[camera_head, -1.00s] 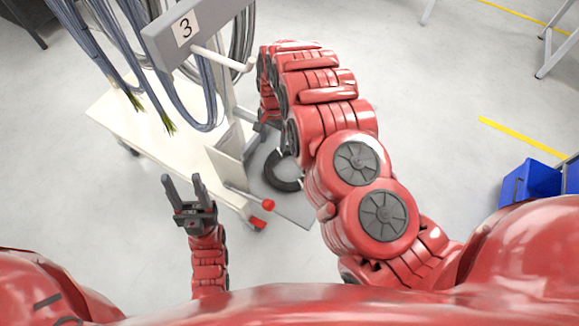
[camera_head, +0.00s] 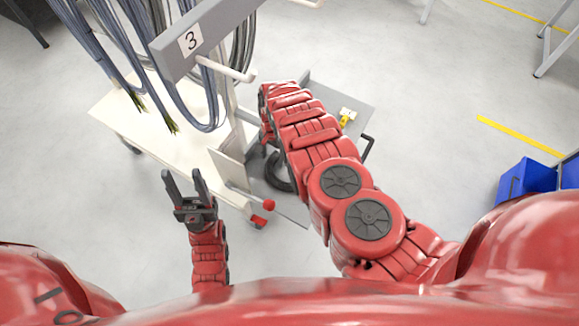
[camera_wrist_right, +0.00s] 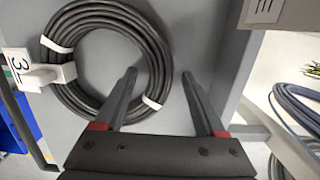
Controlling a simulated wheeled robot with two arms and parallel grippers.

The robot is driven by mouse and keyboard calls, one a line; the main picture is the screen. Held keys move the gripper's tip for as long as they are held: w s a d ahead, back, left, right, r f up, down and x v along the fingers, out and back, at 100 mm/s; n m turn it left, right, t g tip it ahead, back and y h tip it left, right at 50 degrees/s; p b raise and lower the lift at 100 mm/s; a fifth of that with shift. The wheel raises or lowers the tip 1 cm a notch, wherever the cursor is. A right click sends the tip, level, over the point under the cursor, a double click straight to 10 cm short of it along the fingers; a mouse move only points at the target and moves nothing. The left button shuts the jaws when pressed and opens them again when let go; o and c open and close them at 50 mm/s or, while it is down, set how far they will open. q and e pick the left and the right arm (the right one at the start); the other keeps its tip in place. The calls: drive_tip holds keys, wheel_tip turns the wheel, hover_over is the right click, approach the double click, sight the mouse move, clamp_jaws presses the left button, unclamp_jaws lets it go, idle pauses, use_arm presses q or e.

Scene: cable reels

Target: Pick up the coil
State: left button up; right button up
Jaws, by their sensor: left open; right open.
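A white cart (camera_head: 135,125) carries cables (camera_head: 205,95) hanging under a grey bar (camera_head: 205,38) labelled 3. A red knob (camera_head: 268,204) sticks out at its near side. Blue bins (camera_head: 527,180) stand at the right. Grey floor is free between arm and bins.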

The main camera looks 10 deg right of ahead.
drive_tip(key=shift+c, duration=0.4)
clamp_jaws()
drive_tip(key=shift+r, duration=0.1)
idle(0.8)
